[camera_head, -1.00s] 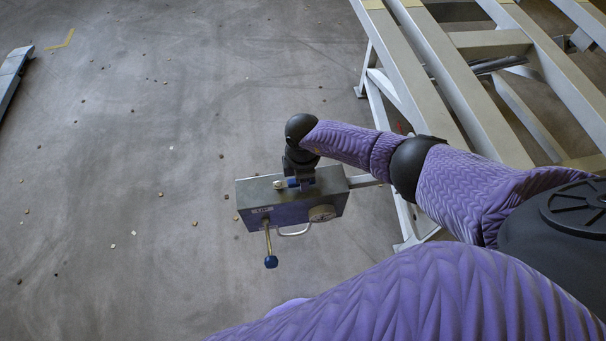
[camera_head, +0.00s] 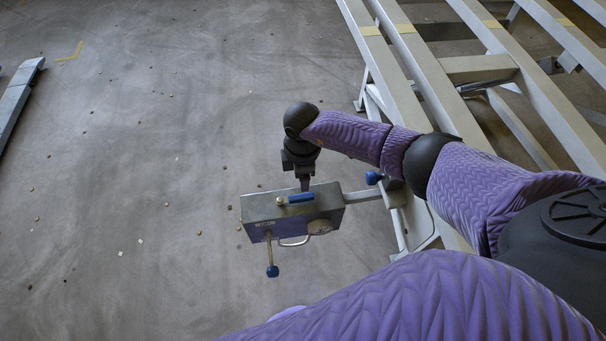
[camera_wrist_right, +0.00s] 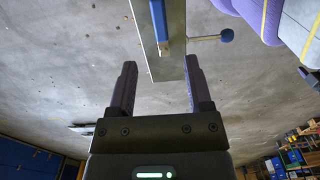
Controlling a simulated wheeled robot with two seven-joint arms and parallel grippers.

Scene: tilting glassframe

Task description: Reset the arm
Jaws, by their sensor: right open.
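My right gripper (camera_head: 304,183) is just above a grey control box (camera_head: 262,209) in the head view. A blue handle (camera_head: 297,199) lies across the box top, and a lever with a blue knob (camera_head: 272,271) sticks out of its front. In the right wrist view, my right gripper (camera_wrist_right: 160,62) has its two dark fingers apart with nothing gripped. The blue handle (camera_wrist_right: 158,20) and the box's grey face (camera_wrist_right: 172,60) show beyond and between the fingertips. My left gripper is not in view.
A pale metal frame (camera_head: 430,95) with long beams stands at the right, and an arm joins the box to it. Another blue knob (camera_head: 374,178) sits near that arm. Small bits litter the open concrete floor (camera_head: 150,110). A metal piece (camera_head: 18,92) lies far left.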

